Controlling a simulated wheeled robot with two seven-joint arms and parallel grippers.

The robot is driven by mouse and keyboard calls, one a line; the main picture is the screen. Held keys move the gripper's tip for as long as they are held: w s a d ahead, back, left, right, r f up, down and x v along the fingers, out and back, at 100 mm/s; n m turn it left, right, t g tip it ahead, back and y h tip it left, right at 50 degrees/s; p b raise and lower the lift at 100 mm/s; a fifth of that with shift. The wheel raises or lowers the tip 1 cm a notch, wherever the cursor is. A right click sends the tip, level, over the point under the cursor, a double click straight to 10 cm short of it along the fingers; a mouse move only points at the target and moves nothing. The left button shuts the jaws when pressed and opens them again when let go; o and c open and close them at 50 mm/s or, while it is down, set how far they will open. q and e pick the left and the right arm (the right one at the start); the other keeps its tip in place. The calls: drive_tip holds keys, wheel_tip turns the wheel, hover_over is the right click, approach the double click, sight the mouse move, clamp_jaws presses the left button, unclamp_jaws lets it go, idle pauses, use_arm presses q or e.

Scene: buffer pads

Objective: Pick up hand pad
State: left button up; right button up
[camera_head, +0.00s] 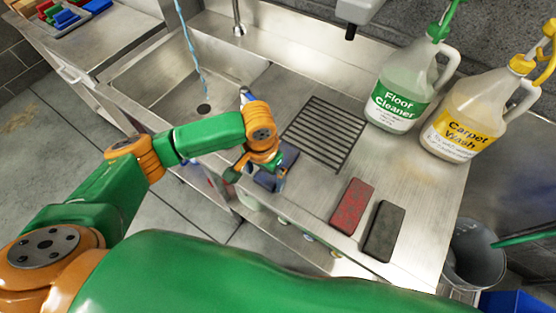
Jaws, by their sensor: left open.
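Three hand pads lie on the steel counter. A blue pad (268,181) lies near the counter's front edge, partly hidden by my left gripper. A red pad (352,206) lies further right, and a dark grey pad (384,231) lies beside it. My left gripper (257,174) is open, pointing down at the blue pad, with its fingers around or just above it. I cannot tell whether the fingers touch the pad. My right gripper is not in view.
A drain grate (325,132) lies behind the pads. A Floor Cleaner jug (401,90) and a Carpet Wash jug (468,115) stand at the back right. A sink (180,85) with a stream of water is at the left. A bucket (478,250) stands off the counter's right end.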

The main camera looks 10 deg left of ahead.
use_arm(q)
drive_tip(key=shift+s+f, duration=0.1)
drive_tip(key=shift+f, duration=1.05)
drive_tip(key=shift+w+f, duration=0.15)
drive_tip(key=shift+w, duration=0.3)
drive_tip(key=shift+s, duration=0.1)
drive_tip(key=c, duration=1.3)
drive_tip(key=shift+o, duration=0.2)
drive_tip(key=shift+r, duration=0.55)
drive_tip(key=s+d+r, duration=0.8)
drive_tip(key=d+r, duration=0.3)
drive_tip(key=r, duration=0.1)
drive_tip(key=shift+d, duration=0.25)
